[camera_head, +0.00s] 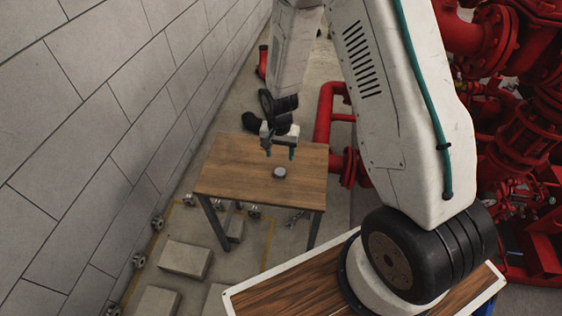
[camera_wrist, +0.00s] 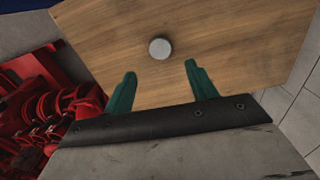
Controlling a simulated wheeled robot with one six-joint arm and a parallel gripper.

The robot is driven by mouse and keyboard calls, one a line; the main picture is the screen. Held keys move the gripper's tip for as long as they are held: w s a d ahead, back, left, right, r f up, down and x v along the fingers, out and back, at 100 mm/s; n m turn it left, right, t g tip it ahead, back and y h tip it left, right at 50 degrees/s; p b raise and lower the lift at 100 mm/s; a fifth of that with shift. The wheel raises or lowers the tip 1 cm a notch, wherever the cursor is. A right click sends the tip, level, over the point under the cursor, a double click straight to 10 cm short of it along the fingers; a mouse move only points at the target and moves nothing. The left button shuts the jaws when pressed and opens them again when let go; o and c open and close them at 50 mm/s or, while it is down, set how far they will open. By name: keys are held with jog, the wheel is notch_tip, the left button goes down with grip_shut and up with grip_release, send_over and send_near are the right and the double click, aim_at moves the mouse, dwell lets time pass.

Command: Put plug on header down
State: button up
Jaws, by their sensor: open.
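A small grey round plug (camera_head: 279,172) lies on the wooden table (camera_head: 230,183) in the head view. It also shows as a light grey disc (camera_wrist: 159,48) on the bare wood in the wrist view. My gripper (camera_head: 279,154) is open and empty, over the table and close to the plug. In the wrist view its two green fingers (camera_wrist: 161,78) are spread apart, with the plug just beyond their tips and between their lines. The height of the fingertips above the table is hard to tell. I cannot make out the header for certain.
Red pumps and pipes (camera_head: 515,110) fill the right side, and a red pipe (camera_head: 325,112) stands behind the table. A block wall (camera_head: 90,110) runs along the left. Grey blocks (camera_head: 185,259) and several small metal fittings lie on the floor near the table.

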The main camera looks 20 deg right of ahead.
jog(key=s+r+n, duration=0.2)
jog(key=s+r, duration=0.2)
jog(key=r, duration=0.9)
jog(key=s+r+n, duration=0.1)
jog(key=s+r, duration=0.4)
jog(key=r, duration=0.8)
jog(key=s+r+n, duration=0.2)
jog(key=s+r, duration=0.3)
jog(key=s, duration=0.4)
jog(key=s+r+n+t, duration=0.1)
jog(key=s+r+n, duration=0.1)
jog(key=s+r, duration=0.4)
jog(key=s, duration=0.3)
jog(key=shift+s, duration=0.35)
